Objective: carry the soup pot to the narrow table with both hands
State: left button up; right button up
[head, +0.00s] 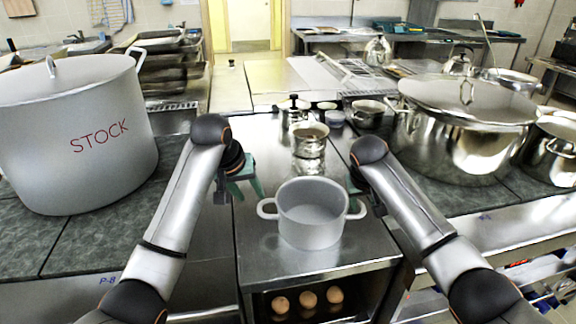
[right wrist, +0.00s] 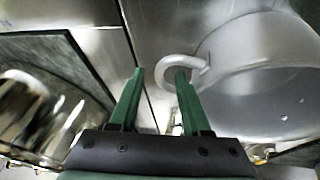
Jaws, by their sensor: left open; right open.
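The soup pot (head: 311,234) is light grey, open-topped and upright, with a loop handle on each side. It stands on a steel counter (head: 262,262) in the head view. My left gripper (head: 248,188) is open and empty, above and behind the left handle (head: 267,208). My right gripper (head: 354,186) is mostly hidden by its arm, near the right handle (head: 356,209). In the right wrist view its green fingers (right wrist: 160,74) are open; one fingertip overlaps the loop of the handle (right wrist: 192,62), and contact cannot be told. I cannot tell which surface is the narrow table.
A large pot marked STOCK (head: 85,140) stands at left, a big lidded steel pot (head: 455,145) at right. Steel canisters (head: 309,150) stand close behind the soup pot. Several eggs (head: 308,299) sit on a shelf below. Bare counter lies in front of the pot.

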jog(key=v, duration=0.8)
jog(key=shift+s+r, duration=0.2)
jog(key=shift+r, duration=0.1)
jog(key=shift+a, duration=0.1)
